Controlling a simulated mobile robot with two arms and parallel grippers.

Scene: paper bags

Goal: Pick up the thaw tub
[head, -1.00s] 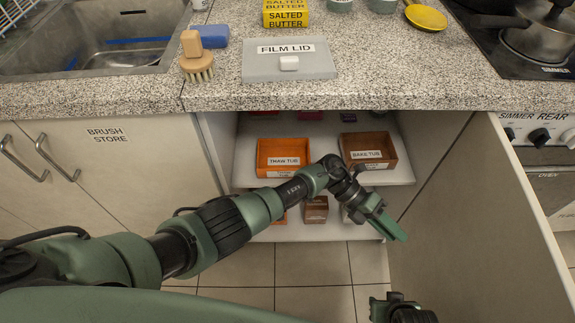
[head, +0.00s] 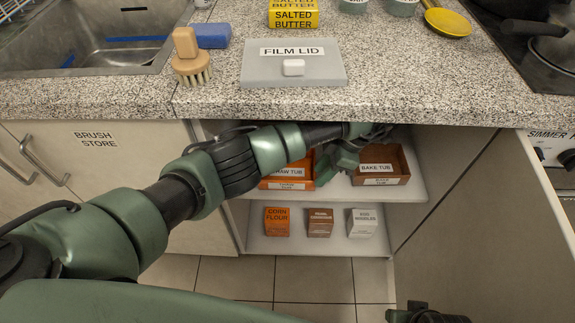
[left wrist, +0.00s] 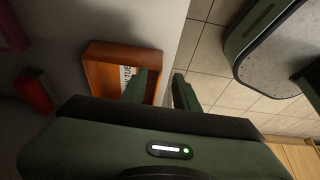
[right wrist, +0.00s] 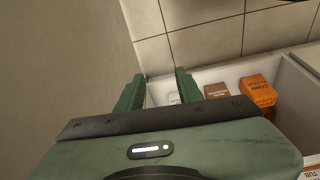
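The orange thaw tub (head: 288,179) sits on the upper shelf of the open cabinet under the counter. My left forearm hides part of it in the head view. In the left wrist view, the tub (left wrist: 102,72) shows its open top and a white label. My left gripper (left wrist: 160,78) is open and empty at the tub's label side. One finger overlaps the tub's opening; the other shows over the floor beyond the shelf edge. I cannot tell whether either touches. In the head view, the left gripper (head: 338,160) is between the tubs. My right gripper (right wrist: 159,75) is open and empty.
The brown bake tub (head: 380,168) stands right of the thaw tub. The lower shelf holds the corn flour box (head: 277,222), a brown box (head: 320,223) and a white noodles box (head: 362,223). The counter edge (head: 350,112) overhangs the shelves. An open cabinet door (head: 490,220) stands at right.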

